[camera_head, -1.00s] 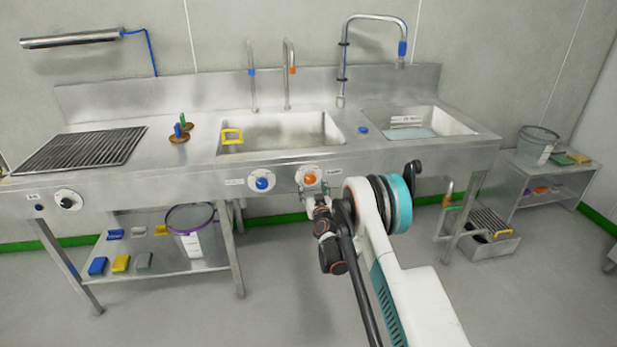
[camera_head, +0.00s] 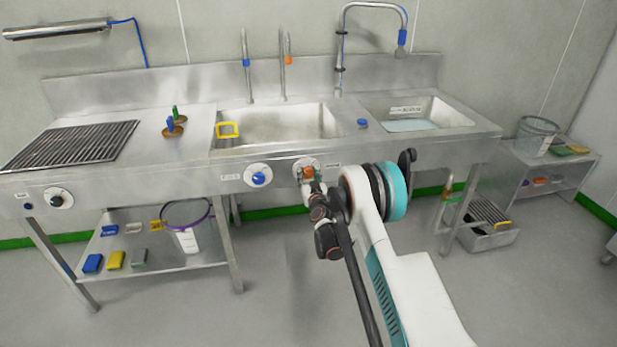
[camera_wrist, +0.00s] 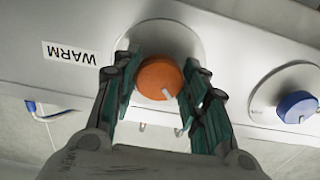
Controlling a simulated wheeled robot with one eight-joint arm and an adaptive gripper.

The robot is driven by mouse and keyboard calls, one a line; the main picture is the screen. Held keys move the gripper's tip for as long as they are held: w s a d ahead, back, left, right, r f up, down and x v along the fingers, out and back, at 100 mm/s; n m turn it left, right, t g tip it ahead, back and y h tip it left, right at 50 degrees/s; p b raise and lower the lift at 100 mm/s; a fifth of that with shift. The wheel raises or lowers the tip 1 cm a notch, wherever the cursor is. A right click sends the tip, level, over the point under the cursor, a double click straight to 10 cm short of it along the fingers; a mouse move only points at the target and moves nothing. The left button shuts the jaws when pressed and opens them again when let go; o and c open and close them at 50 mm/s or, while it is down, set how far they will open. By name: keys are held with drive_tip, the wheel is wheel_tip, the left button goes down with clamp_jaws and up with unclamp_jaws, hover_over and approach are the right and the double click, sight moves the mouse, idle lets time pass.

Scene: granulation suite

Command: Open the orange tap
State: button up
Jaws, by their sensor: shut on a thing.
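The orange tap knob (camera_head: 308,172) sits on a round plate on the front panel of the sink unit. In the wrist view the orange tap knob (camera_wrist: 159,78) has a pale mark near its lower right rim, and a label reading "WARM" (camera_wrist: 70,53) is beside it, upside down. My gripper (camera_head: 310,180) is at the front panel. In the wrist view my gripper (camera_wrist: 158,92) has a finger on each side of the knob and is shut on it. The orange-banded spout (camera_head: 287,62) stands behind the basin; I cannot see any water from it.
A blue knob (camera_head: 258,175) is on the panel left of the orange one. It also shows in the wrist view (camera_wrist: 297,107). A yellow frame (camera_head: 228,130) is at the basin's left edge. The floor in front of the unit is clear.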

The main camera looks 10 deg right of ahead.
drive_tip(key=shift+m, duration=0.4)
drive_tip(key=m, duration=0.3)
drive_tip(key=shift+m, duration=0.3)
drive_tip(key=m, duration=0.4)
drive_tip(key=shift+a+m, duration=0.1)
drive_tip(key=shift+m, duration=0.2)
drive_tip(key=m, duration=0.8)
drive_tip(key=shift+r+m, duration=0.1)
drive_tip(key=shift+m, duration=0.5)
drive_tip(key=o, duration=1.1)
drive_tip(key=shift+c, duration=0.2)
